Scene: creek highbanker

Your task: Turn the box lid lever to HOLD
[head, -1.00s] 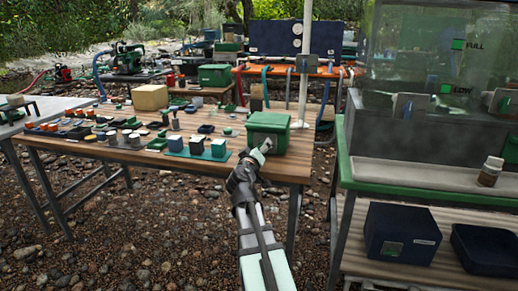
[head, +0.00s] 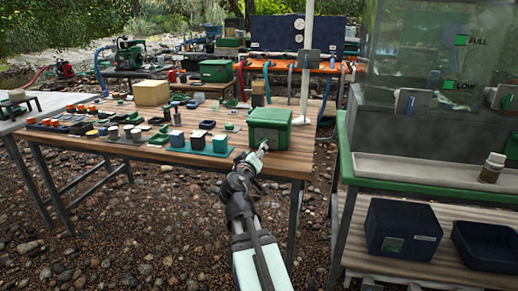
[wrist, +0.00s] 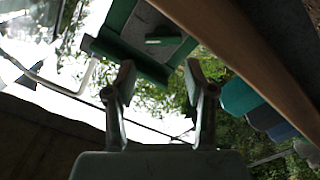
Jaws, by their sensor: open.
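A green lidded box (head: 268,132) stands at the front right of the wooden table. In the wrist view, a tilted green box with a grey face and a small light-green mark (wrist: 140,40) shows beyond the fingers; it appears to be the same box. My gripper (head: 262,148) is just in front of the box's near side in the head view. In the wrist view my gripper (wrist: 161,78) has its two fingers apart, with nothing clearly held between them. I cannot make out the lever or its HOLD marking; contact with the box cannot be told.
Several small blocks and a teal tray (head: 200,146) lie left of the box on the table (head: 150,152). A green-framed stand (head: 352,160) with a clear tank is to the right, a dark blue box (head: 402,232) on its lower shelf. A white pole (head: 306,60) rises behind the box.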

